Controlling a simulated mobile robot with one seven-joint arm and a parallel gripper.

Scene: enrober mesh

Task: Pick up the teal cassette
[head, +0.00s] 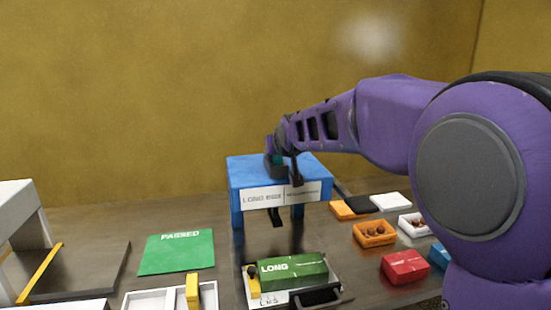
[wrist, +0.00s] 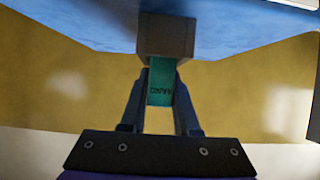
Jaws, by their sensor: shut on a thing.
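The teal cassette (wrist: 160,88) shows in the wrist view between the two fingers of my gripper (wrist: 162,75), with dark lettering on its face. My gripper is shut on it. Its far end meets a grey-brown block (wrist: 166,37) at the blue surface; I cannot tell whether it sits inside the block or only in front of it. In the head view my gripper (head: 284,168) is at the top of the blue stand (head: 249,174), and only a small bit of teal shows there.
A white label is on the stand's front. Below it lies a tray with a green LONG box (head: 292,270). A green PASSED mat (head: 177,252) lies left. Right are an orange tray (head: 375,234) with brown pieces, a red box (head: 404,267) and white trays. My arm hides part of the right side.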

